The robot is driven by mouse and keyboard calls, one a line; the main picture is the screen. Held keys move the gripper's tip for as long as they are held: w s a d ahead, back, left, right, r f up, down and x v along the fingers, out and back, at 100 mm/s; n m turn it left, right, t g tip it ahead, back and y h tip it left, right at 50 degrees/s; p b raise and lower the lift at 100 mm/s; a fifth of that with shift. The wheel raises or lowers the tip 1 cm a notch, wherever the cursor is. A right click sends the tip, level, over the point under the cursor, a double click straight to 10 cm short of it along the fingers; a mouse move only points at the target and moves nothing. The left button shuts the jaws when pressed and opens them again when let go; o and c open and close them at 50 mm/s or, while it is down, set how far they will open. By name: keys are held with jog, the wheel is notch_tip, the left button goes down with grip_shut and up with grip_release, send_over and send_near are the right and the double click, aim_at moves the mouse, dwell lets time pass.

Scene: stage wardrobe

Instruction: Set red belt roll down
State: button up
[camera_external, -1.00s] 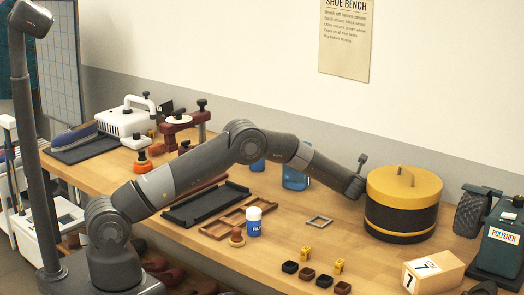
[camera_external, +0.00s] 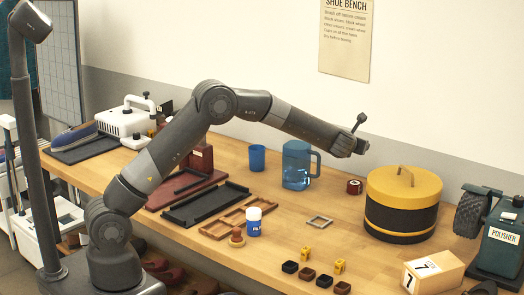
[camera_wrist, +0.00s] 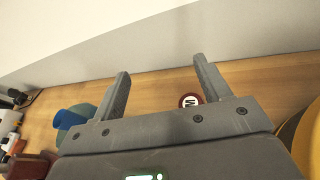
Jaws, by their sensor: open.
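The red belt roll (camera_external: 354,186) is a small dark red roll with a dark and white face. It rests on the wooden bench (camera_external: 285,215), between the blue pitcher and the yellow-lidded drum. In the wrist view the red belt roll (camera_wrist: 190,100) shows just inside the right finger, partly hidden by my gripper's body. My gripper (camera_external: 362,148) is above the roll and apart from it. In the wrist view my gripper (camera_wrist: 160,78) has its two fingers spread, with nothing held between them.
The yellow-lidded drum (camera_external: 403,190) stands close to the right of the roll. The blue pitcher (camera_external: 297,172) and blue cup (camera_external: 257,158) stand to its left. The wall (camera_external: 260,60) is behind. A small grey frame (camera_external: 319,222) lies in front, with bare bench around it.

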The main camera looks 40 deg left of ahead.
jog(key=s+a+r+m+t+h, duration=0.1)
jog(key=s+a+r+m+h, duration=0.15)
jog(key=r+m, duration=0.35)
jog(key=s+a+r+m+h, duration=0.2)
jog(key=s+r+m+h, duration=0.15)
jog(key=r, duration=0.45)
jog(key=s+a+r+m+g+h, duration=0.1)
jog(key=s+a+r+m, duration=0.1)
jog(key=s+m, duration=0.3)
jog(key=s+a+r+m+h, duration=0.1)
jog(key=s+a+r+m, duration=0.2)
jog(key=s+m, duration=0.3)
jog(key=s+a+f+m+g+y, duration=0.1)
jog(key=s+a+f+m, duration=0.3)
jog(key=s, duration=0.8)
jog(key=s+a+f+m+g+y, duration=0.1)
jog(key=s+a+f+m+g, duration=0.3)
jog(key=s, duration=0.9)
jog(key=s+a+f+m+g+y, duration=0.1)
jog(key=s+a+f+m+g, duration=0.2)
jog(key=s+a+m, duration=0.5)
jog(key=s+a+f, duration=0.1)
jog(key=s, duration=0.3)
jog(key=shift+s+f+m+y, duration=0.15)
jog(key=shift+f+m+y, duration=0.1)
jog(key=shift+m+y, duration=0.15)
